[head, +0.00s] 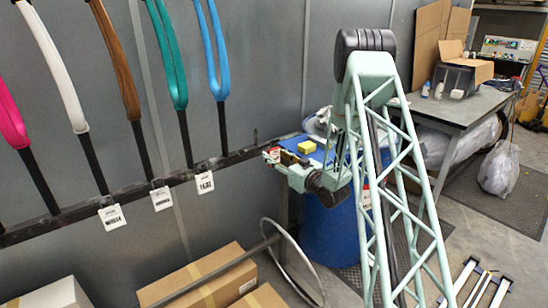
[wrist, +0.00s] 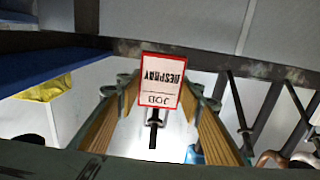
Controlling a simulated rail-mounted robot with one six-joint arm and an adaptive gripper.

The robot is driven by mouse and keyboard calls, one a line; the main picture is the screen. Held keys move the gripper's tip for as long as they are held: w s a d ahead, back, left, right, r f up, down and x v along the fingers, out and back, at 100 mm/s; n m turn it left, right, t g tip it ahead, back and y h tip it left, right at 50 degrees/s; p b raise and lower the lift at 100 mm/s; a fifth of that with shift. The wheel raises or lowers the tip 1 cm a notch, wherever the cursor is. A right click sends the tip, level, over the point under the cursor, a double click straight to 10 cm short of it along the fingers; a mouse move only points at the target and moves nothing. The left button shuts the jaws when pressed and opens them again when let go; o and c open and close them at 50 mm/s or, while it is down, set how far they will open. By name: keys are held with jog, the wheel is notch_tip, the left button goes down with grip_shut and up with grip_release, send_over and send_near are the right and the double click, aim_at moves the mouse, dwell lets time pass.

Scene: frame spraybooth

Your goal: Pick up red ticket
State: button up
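The red ticket (wrist: 160,82) is a white card with a red border, printed "JOB RESPRAY", and appears upside down in the wrist view. It shows between the tips of my gripper (wrist: 158,92), with a dark peg below it in the picture. My gripper's two tan-padded fingers are spread, with a small gap on each side of the ticket. Whether the ticket is level with the tips or just beyond them, I cannot tell. In the head view the ticket (head: 273,154) is a small red and white patch at the end of my gripper (head: 279,160), by the rail's right end.
A dark rail (head: 135,196) runs along the grey wall, with white tags (head: 205,182) hanging from it and coloured frames above. A blue drum (head: 328,232) with a yellow block (head: 307,147) on top stands close to my gripper. Cardboard boxes (head: 205,278) are below.

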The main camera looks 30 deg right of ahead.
dwell(0.4)
jog(key=shift+s+d+r, duration=0.15)
jog(key=shift+s+r, duration=0.35)
jog(key=shift+r, duration=0.1)
jog(key=s+d+r, duration=0.1)
jog(key=s+r, duration=0.2)
jog(key=s, duration=0.3)
jog(key=s+d+r+p, duration=0.1)
jog(key=s+r, duration=0.2)
jog(key=s, duration=0.3)
jog(key=shift+s+d+r, duration=0.2)
jog(key=shift+s+r, duration=0.15)
jog(key=shift+r, duration=0.05)
jog(key=shift+a, duration=0.1)
dwell(0.6)
jog(key=a+f+n+y, duration=0.1)
jog(key=a+f, duration=0.1)
jog(key=a, duration=2.6)
jog(key=shift+w+a+f+y, duration=0.2)
jog(key=shift+a+f+y, duration=0.05)
jog(key=shift+a+y, duration=0.15)
jog(key=shift+a, duration=0.15)
